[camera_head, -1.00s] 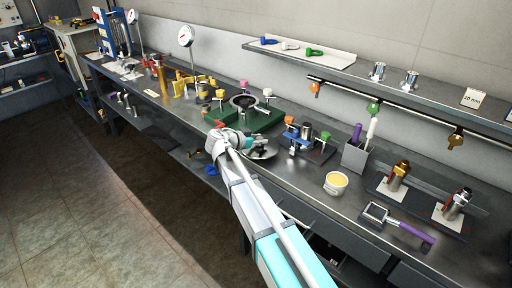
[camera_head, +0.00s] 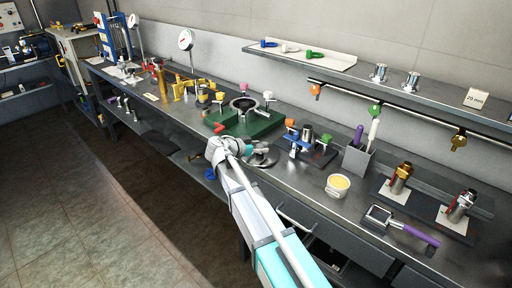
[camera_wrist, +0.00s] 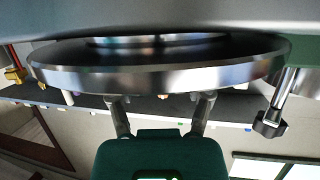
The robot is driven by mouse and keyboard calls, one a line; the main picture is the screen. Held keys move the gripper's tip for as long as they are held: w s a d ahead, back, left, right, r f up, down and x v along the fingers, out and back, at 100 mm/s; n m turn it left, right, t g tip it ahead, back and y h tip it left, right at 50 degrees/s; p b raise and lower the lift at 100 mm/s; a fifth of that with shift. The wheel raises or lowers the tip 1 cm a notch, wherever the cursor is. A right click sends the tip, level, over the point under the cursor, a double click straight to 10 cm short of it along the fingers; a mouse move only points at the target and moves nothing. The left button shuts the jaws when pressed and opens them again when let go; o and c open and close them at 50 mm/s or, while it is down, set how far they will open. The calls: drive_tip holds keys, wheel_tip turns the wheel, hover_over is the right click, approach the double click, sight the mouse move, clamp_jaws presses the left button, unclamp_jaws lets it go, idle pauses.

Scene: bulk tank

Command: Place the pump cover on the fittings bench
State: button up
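A round metal disc, which looks like the pump cover (camera_head: 262,160), is low over or on the steel bench (camera_head: 310,184), in front of the green pump base. In the wrist view the cover (camera_wrist: 165,72) fills the upper part, edge-on and upside down.
The green pump base (camera_head: 252,122) with coloured knobs stands behind. Bare bench shows around the bowl.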

drive_tip(key=shift+r, duration=0.25)
idle(0.3)
drive_tip(key=p+v, duration=0.4)
drive_tip(key=v, duration=0.8)
drive_tip(key=shift+f, duration=0.1)
idle(0.3)
